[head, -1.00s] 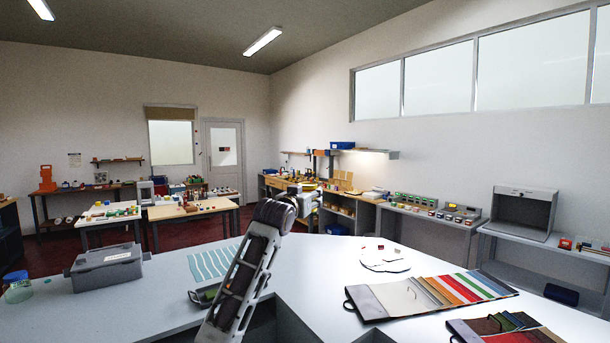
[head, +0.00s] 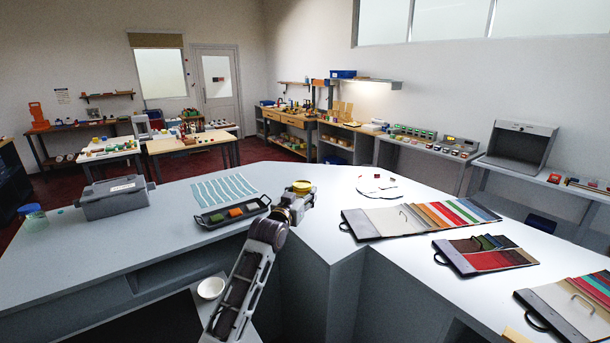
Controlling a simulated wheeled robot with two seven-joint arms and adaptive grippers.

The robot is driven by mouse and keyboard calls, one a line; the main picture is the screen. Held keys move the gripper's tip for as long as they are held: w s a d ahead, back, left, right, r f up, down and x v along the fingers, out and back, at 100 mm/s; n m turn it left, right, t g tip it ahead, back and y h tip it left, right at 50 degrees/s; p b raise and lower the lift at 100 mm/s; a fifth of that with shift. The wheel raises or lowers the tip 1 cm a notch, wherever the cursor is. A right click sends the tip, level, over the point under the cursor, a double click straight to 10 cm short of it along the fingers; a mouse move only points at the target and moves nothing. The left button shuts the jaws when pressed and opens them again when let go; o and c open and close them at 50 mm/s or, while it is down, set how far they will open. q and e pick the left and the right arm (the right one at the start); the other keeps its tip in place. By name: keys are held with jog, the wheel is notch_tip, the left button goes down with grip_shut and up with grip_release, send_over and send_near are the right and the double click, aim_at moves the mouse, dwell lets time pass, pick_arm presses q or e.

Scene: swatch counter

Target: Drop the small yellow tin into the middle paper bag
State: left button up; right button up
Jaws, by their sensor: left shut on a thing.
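The small yellow tin (head: 302,187) shows at the tip of my left gripper (head: 300,196), near the middle of the head view. The gripper is shut on the tin, and its body hides the tin's lower part. The arm comes up from the bottom, and the counter (head: 330,215) lies behind and below the gripper. I cannot tell how high the tin is above it. No paper bag shows in this view. My right gripper is not in view.
A dark tray (head: 208,220) with coloured pieces lies left of the gripper, beside a striped sheet (head: 222,189). A grey case (head: 113,199) and a jar (head: 33,214) stand farther left. Swatch folders (head: 375,224) lie on the right. A white bowl (head: 210,288) sits below, near my arm.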

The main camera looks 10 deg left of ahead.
pick_arm(q)
jog(key=s+a+f+n+y, duration=0.1)
jog(key=s+a+f, duration=0.1)
jog(key=s+f, duration=0.55)
jog(key=s+a+f+y, duration=0.15)
jog(key=s+f, duration=0.35)
jog(key=f, duration=0.5)
jog(key=s+a+f+n+y, duration=0.1)
jog(key=s+a+f, duration=0.2)
jog(key=s+f, duration=0.2)
jog(key=s+a+f+y, duration=0.1)
jog(key=s+a+f, duration=0.3)
jog(key=s, duration=0.7)
jog(key=shift+f+n+t, duration=0.3)
jog(key=shift+f+n, duration=0.1)
jog(key=shift+s, duration=0.1)
